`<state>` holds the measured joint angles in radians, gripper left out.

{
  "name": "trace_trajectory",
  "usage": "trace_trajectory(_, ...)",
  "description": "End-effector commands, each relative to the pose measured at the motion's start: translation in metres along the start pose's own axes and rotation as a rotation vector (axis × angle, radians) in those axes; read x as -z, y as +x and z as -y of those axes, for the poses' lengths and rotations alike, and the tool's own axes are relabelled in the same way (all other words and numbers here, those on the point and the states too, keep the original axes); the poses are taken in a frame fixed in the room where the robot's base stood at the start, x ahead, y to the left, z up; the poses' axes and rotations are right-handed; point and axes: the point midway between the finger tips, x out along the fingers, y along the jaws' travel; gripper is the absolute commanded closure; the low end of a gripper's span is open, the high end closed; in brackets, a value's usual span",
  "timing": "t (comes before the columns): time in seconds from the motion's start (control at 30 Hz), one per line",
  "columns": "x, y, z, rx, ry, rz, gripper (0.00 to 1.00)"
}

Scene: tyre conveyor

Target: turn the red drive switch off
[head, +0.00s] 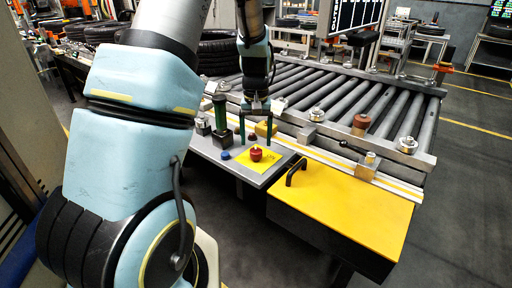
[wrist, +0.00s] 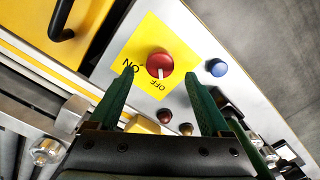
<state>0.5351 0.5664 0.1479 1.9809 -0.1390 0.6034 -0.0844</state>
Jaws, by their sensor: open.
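The red drive switch (head: 256,154) is a round knob on a yellow plate (head: 268,163) on the grey control panel. In the wrist view the switch (wrist: 159,62) sits between the words ON and OFF, and a white mark on its lower side points toward OFF. My gripper (head: 255,142) is above and just behind the switch in the head view, pointing down. Its two green fingers are open, and in the wrist view the gripper (wrist: 160,74) frames the switch with one finger on each side. Contact cannot be told; nothing is held.
A blue button (wrist: 217,67) and a dark red button (wrist: 164,116) flank the plate. A yellow block (head: 266,129) and a green cylinder (head: 220,112) stand on the panel. A yellow cover (head: 350,206) with a black handle (head: 295,173) is at right. The roller conveyor (head: 400,104) lies behind.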

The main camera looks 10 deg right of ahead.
Motion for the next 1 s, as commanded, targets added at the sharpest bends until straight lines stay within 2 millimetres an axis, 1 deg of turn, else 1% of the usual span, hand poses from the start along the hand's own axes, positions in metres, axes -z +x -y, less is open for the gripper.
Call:
trace_trajectory(0.03,0.001,-0.01,-0.001,-0.002,0.001,-0.006,0.19)
trace_trajectory(0.2,0.001,-0.043,0.0,-0.002,-0.001,-0.004,0.19)
trace_trajectory(0.3,0.001,-0.058,0.0,-0.001,-0.001,-0.004,0.19)
trace_trajectory(0.4,0.0,-0.067,0.0,-0.001,-0.001,-0.001,0.19)
trace_trajectory(0.53,0.0,-0.072,0.0,-0.001,-0.002,0.001,0.19)
trace_trajectory(0.83,-0.001,-0.073,0.002,-0.001,-0.004,0.0,0.19)
trace_trajectory(0.87,-0.003,-0.073,0.005,-0.002,-0.007,-0.001,0.19)
trace_trajectory(0.93,-0.013,-0.074,0.018,-0.006,-0.02,-0.009,0.19)
trace_trajectory(0.97,-0.02,-0.074,0.027,-0.008,-0.029,-0.014,0.19)
trace_trajectory(1.0,-0.031,-0.075,0.04,-0.012,-0.04,-0.024,0.19)
